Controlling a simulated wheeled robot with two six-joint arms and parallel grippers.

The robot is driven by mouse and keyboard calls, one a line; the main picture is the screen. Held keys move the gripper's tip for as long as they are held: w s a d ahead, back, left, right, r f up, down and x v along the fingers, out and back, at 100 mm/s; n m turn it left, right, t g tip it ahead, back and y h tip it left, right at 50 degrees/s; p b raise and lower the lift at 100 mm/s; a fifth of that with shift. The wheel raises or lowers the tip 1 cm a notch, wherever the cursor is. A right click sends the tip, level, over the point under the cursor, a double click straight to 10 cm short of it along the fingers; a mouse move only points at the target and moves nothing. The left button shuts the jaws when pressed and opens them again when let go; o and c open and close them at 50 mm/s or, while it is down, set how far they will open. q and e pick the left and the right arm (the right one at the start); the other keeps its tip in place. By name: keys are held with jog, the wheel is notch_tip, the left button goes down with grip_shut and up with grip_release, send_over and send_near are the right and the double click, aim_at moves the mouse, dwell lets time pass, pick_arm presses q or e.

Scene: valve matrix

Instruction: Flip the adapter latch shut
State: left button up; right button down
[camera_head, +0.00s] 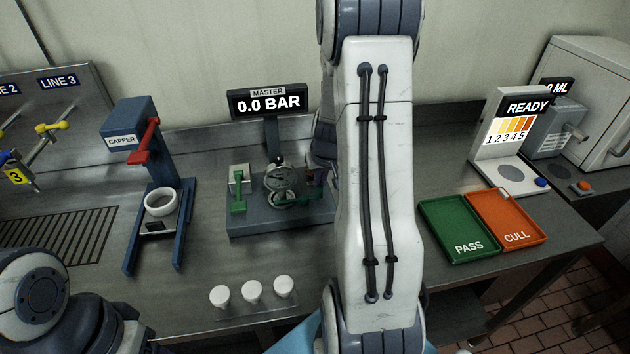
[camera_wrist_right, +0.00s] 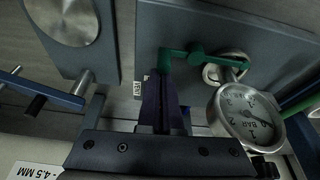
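The master station's dark base (camera_head: 245,221) stands in mid-bench in the head view. A round dial gauge (camera_head: 281,177) stands upright on it, and also shows in the right wrist view (camera_wrist_right: 244,117). A green lever (camera_head: 307,197) sits beside the gauge's foot, partly behind my right arm. In the wrist view a green L-shaped lever (camera_wrist_right: 192,54) reaches from the gauge fitting towards my right gripper (camera_wrist_right: 163,78). The gripper's dark fingers are together, nothing seen between them, close to the lever's end; contact is unclear. My left gripper is out of view.
A second green handle (camera_head: 238,194) stands at the base's left. The MASTER display (camera_head: 268,102) reads 0.0 BAR. The blue capper (camera_head: 133,140) stands left, several white caps (camera_head: 252,290) in front. Green PASS (camera_head: 455,228) and orange CULL (camera_head: 509,220) trays lie right.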

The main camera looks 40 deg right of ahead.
dwell(0.3)
jog(key=shift+a+r+p, duration=0.15)
jog(key=shift+r+p, duration=0.3)
jog(key=shift+r, duration=0.1)
jog(key=p+v, duration=0.6)
jog(key=v, duration=0.3)
jog(key=shift+p, duration=0.35)
jog(key=shift+s+f, duration=0.1)
jog(key=shift+s, duration=0.05)
